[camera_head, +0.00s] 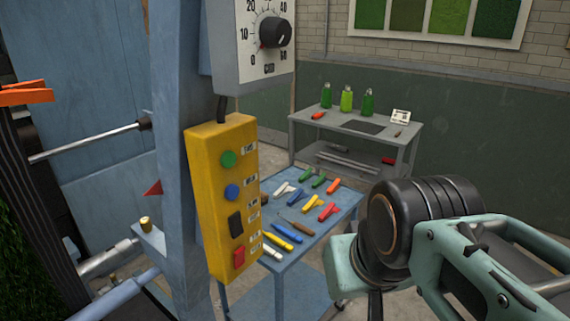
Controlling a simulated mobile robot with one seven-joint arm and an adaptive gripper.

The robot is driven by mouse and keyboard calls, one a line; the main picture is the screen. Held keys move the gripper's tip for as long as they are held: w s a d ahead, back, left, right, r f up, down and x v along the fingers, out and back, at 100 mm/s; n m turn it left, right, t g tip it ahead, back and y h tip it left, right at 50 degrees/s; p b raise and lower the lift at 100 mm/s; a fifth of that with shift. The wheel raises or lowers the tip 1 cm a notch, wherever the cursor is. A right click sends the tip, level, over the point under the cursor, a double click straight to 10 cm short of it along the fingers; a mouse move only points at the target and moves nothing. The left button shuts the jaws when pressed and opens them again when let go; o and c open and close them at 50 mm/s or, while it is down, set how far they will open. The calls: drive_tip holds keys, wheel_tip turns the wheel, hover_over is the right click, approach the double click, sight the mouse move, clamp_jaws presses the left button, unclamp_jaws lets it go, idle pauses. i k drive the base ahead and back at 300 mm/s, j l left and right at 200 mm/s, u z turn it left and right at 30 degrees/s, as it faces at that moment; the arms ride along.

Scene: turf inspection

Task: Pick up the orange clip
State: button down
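An orange clip (27,93) sits at the far left edge, on top of a dark upright part beside green turf. It is partly cut off by the picture's edge. Another orange clip-like piece (333,186) lies at the far right corner of the blue table (300,262), among clips of other colours. I cannot tell which one the task names. My arm (420,230) fills the lower right, in front of the table's right side. No fingertips of my gripper show, and nothing is seen held.
A yellow control box (222,200) hangs on a blue post (180,160), with a dial (272,32) above it. Tools crowd the blue table. A grey bench (300,128) with green bottles (346,98) stands at the back. Metal rods (90,141) cross at left.

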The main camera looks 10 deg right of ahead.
sight(334, 186)
drive_tip(key=i+l+z, duration=0.1)
drive_tip(key=i+l, duration=0.5)
drive_tip(key=i, duration=0.25)
drive_tip(key=i+l+z, duration=0.15)
drive_tip(key=i, duration=0.25)
drive_tip(key=l, duration=0.1)
